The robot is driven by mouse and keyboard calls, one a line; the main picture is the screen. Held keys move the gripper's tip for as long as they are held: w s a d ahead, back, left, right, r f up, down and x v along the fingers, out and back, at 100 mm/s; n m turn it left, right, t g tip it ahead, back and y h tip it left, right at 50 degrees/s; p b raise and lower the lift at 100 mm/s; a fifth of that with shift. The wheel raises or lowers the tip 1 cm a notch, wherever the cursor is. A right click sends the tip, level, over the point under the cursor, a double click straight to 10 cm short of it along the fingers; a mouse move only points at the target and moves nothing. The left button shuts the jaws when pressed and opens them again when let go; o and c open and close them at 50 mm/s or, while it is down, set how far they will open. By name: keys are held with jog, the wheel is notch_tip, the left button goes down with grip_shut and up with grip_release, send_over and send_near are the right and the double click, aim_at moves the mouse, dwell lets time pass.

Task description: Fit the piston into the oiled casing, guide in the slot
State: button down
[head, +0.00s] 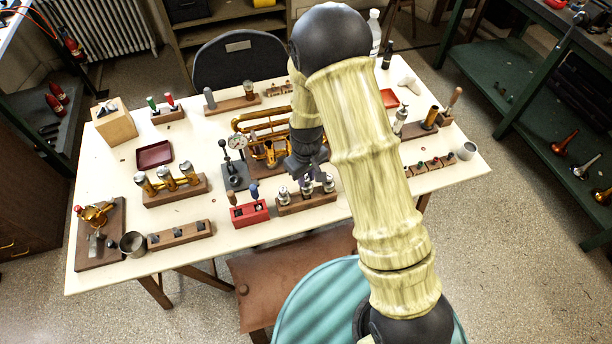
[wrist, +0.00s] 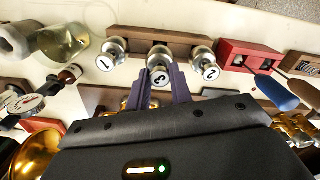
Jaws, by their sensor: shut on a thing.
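My gripper (head: 308,172) points down over the wooden piston rack (head: 305,205) at the front middle of the table. In the wrist view, its fingers (wrist: 161,84) are closed on the silver-topped piston marked 3 (wrist: 160,66). Pistons marked 1 (wrist: 113,51) and 2 (wrist: 204,63) stand to either side along the rack. I cannot tell whether piston 3 is clear of its hole. Its lower part and guide are hidden. A brass horn (head: 268,122) lies behind the gripper, partly covered by my arm. I cannot make out the oiled casing or its slot.
A red block (head: 250,214) with blue- and brown-handled tools stands left of the rack. A dial gauge (head: 238,141) and black-knobbed stand (head: 234,170) are close left. A wooden block with brass cylinders (head: 176,189) is farther left. The front left tabletop is partly clear.

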jog(key=shift+r+p, duration=2.8)
jog(key=shift+r, duration=1.05)
jog(key=s+d+r+m+p, duration=0.1)
jog(key=s+d+m+p, duration=0.15)
jog(key=d, duration=0.35)
jog(key=s+d+r+m+p, duration=0.1)
jog(key=s+d+m+p, duration=0.1)
jog(key=d+p, duration=0.3)
jog(key=w+d+f+m, duration=0.2)
jog(key=w+f, duration=0.1)
jog(key=w, duration=0.3)
jog(key=shift+w+d, duration=0.25)
jog(key=shift+d, duration=0.05)
jog(key=shift+w+m, duration=0.1)
jog(key=shift+m, duration=0.15)
